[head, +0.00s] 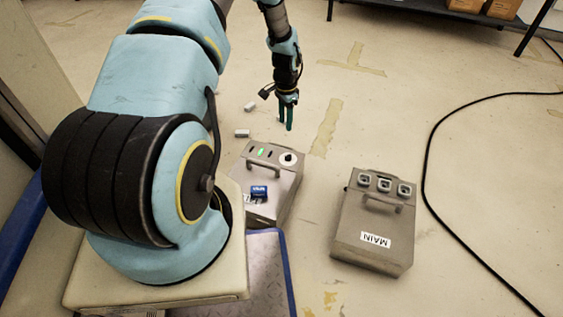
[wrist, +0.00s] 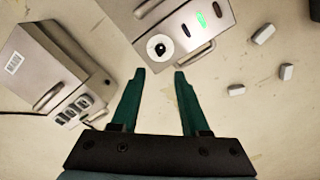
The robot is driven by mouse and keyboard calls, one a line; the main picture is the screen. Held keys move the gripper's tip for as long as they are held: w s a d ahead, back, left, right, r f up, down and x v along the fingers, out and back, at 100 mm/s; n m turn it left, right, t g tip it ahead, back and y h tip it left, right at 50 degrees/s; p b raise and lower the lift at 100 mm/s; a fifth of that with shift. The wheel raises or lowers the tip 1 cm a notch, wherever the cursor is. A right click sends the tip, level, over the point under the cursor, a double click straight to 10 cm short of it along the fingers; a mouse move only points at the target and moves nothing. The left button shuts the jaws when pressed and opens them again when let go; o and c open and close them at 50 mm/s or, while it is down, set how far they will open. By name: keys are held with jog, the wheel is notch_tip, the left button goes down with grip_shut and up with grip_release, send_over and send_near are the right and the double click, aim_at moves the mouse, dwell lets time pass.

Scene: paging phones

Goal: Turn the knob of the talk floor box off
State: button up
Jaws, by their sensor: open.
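A grey metal box (head: 285,186) with a handle stands on the floor in the middle of the head view. Its top carries a round white dial with a black knob (head: 288,158) and a lit green light (head: 262,152). A blue item (head: 259,190) lies at its front, and I cannot read a name on this box. In the wrist view the knob (wrist: 160,48) sits just beyond my fingertips, with the green light (wrist: 201,20) to its right. My gripper (wrist: 159,75) is open and empty, apart from the knob; the head view shows it (head: 286,126) pointing down behind the box.
A second grey box labelled MAIN (head: 370,255) stands to the right, with 3 square fittings on top. Small pale blocks (head: 242,133) lie on the floor behind the first box. A black cable (head: 424,170) curves along the right. Floor between the boxes is clear.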

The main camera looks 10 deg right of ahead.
jog(key=b, duration=0.1)
send_over(288, 157)
notch_tip(288, 157, down, 7)
jog(key=shift+m, duration=0.4)
jog(key=f+b, duration=0.1)
jog(key=f, duration=0.2)
jog(key=f+b, duration=0.1)
jog(key=f, duration=0.2)
jog(key=f+b, duration=0.1)
jog(key=f, duration=0.3)
jog(key=shift+w+a+f, duration=0.1)
jog(key=shift+w+a, duration=0.1)
jog(key=shift+w, duration=0.1)
grip_shut()
